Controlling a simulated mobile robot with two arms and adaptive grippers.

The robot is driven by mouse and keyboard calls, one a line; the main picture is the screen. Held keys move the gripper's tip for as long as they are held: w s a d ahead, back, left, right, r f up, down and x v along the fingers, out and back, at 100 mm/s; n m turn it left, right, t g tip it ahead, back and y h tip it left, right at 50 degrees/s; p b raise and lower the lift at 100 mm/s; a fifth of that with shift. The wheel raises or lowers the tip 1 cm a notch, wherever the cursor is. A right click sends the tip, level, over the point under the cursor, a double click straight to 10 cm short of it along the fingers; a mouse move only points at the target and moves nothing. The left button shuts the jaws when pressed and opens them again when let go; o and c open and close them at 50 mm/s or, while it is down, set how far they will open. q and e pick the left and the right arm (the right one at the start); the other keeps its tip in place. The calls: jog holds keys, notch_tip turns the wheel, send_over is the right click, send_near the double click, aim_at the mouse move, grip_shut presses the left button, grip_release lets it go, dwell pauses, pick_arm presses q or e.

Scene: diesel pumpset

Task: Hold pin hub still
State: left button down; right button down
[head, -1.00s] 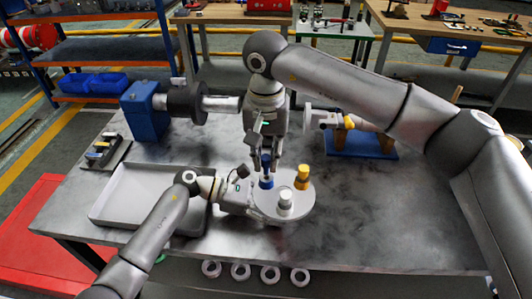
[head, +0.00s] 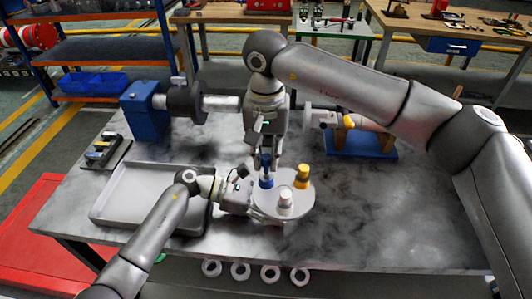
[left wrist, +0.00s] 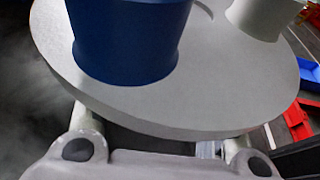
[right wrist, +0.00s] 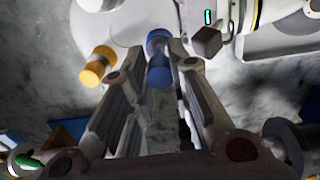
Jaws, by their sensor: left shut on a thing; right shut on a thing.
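The pin hub (head: 270,213) is a pale grey disc near the table's front edge. It carries a blue post (head: 266,183), a yellow post (head: 302,177) and a white post (head: 285,201). My left gripper (head: 246,197) is shut on the disc's left rim. The left wrist view shows the disc (left wrist: 225,75) and the blue post (left wrist: 128,40) close up. My right gripper (head: 268,163) points down above the blue post, shut on a blue piece (right wrist: 158,73). A pale band shows between that piece and the post. Whether they touch is unclear.
An empty grey tray (head: 125,209) lies left of the hub. A blue-based machine (head: 146,112) and a blue stand (head: 362,145) are behind. Several white rings (head: 240,270) show below the front edge. The table's right side is clear.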

aim_at(266, 157)
jog(key=shift+f, duration=1.55)
jog(key=c, duration=1.3)
grip_release()
notch_tip(266, 157, up, 12)
pick_arm(q)
jog(key=c, duration=0.5)
grip_release()
